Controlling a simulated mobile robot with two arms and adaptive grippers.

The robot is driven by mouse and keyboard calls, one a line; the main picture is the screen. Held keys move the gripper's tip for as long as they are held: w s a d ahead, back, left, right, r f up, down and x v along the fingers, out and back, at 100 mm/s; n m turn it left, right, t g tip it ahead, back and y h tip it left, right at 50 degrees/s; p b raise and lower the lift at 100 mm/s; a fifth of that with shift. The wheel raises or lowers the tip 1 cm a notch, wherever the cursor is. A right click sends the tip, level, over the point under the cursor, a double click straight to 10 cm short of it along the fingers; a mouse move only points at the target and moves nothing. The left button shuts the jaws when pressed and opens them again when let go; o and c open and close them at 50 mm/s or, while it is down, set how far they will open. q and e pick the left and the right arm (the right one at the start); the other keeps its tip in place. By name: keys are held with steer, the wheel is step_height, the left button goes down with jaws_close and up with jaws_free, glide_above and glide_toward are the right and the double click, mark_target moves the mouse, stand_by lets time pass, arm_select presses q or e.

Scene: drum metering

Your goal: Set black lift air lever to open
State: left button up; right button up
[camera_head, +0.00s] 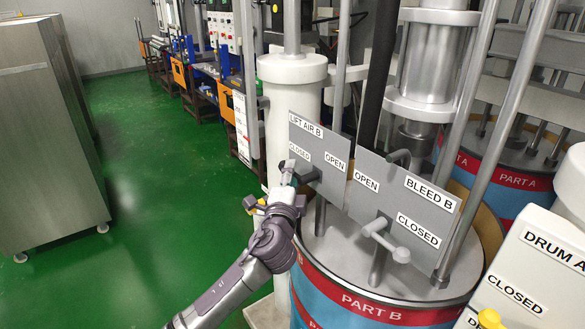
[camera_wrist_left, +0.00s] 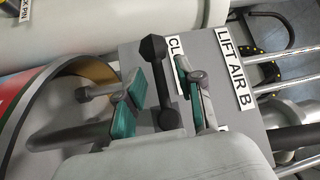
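The grey LIFT AIR B plate (camera_head: 318,139) has a CLOSED label on its left and an OPEN label on its right. In the head view the dark lift air lever (camera_head: 308,175) lies low on the plate toward the CLOSED side, partly hidden by my left gripper (camera_head: 288,176). In the left wrist view the black lever (camera_wrist_left: 159,82) stands between the teal-padded fingers of my left gripper (camera_wrist_left: 166,92). Gaps show on both sides of the lever, so the fingers are open around it and not clamped. My right gripper is not in view.
The BLEED B plate (camera_head: 405,205) with a light grey lever (camera_head: 385,240) is just right. The PART B drum (camera_head: 372,305) stands below. A white column (camera_head: 290,95) rises behind the plate. Green floor (camera_head: 160,215) is clear at left, beside a metal cabinet (camera_head: 42,150).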

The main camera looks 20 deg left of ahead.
arm_select(q)
steer(key=shift+w, duration=0.6)
steer(key=shift+r, duration=0.1)
jaws_close()
